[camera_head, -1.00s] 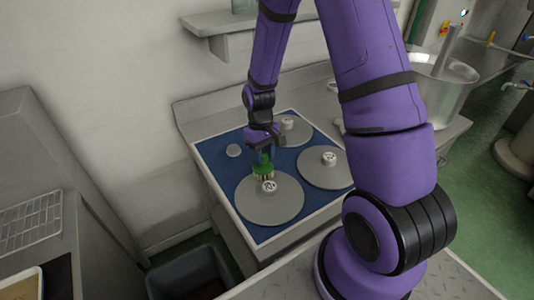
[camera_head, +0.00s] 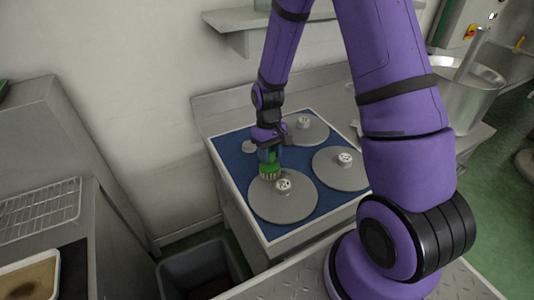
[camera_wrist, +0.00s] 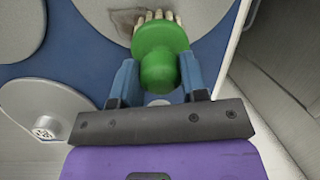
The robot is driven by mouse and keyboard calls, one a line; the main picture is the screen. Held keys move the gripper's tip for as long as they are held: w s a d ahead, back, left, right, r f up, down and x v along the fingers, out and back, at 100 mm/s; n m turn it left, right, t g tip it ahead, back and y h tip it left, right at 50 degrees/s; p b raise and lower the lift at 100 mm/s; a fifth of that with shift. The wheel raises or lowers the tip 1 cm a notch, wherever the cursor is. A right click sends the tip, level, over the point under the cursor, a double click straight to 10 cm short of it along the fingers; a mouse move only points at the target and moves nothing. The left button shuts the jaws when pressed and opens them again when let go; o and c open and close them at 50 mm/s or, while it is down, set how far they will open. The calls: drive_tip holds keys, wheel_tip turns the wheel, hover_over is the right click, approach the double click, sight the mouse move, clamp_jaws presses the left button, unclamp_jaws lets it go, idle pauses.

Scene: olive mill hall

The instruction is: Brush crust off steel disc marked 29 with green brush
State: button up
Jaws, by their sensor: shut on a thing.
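My gripper (camera_head: 269,148) is shut on the green brush (camera_head: 270,167), which points bristles down over the nearest steel disc (camera_head: 290,208). In the wrist view, the green brush (camera_wrist: 160,45) sits between the blue fingers of my gripper (camera_wrist: 160,66). Its pale bristles are at a dark brown crust patch (camera_wrist: 122,19) on the disc; whether they touch it is hard to tell. The brush hides part of the patch. The disc's hub (camera_head: 283,186) bears a mark too small to read. Two more steel discs lie behind (camera_head: 310,128) and to the right (camera_head: 342,168).
The discs lie on a blue mat (camera_head: 233,172) on a steel bench against the wall. A small grey disc (camera_head: 248,146) lies near the gripper. A wall shelf (camera_head: 235,22) is above. A grey bin (camera_head: 205,270), wire rack (camera_head: 40,210) and tray (camera_head: 28,290) are at left.

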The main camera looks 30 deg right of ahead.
drive_tip(key=shift+s+d+f, duration=0.1)
drive_tip(key=shift+s+d, duration=0.2)
drive_tip(key=shift+d, duration=0.4)
drive_tip(key=shift+s+d, duration=0.3)
drive_tip(key=shift+d, duration=0.4)
drive_tip(key=shift+c, duration=0.3)
drive_tip(key=shift+s+d, duration=0.25)
drive_tip(key=shift+d, duration=0.6)
drive_tip(key=shift+s+d, duration=0.25)
drive_tip(key=shift+d, duration=0.6)
drive_tip(key=v, duration=0.6)
drive_tip(key=shift+w, duration=0.1)
drive_tip(key=shift+v, duration=1.6)
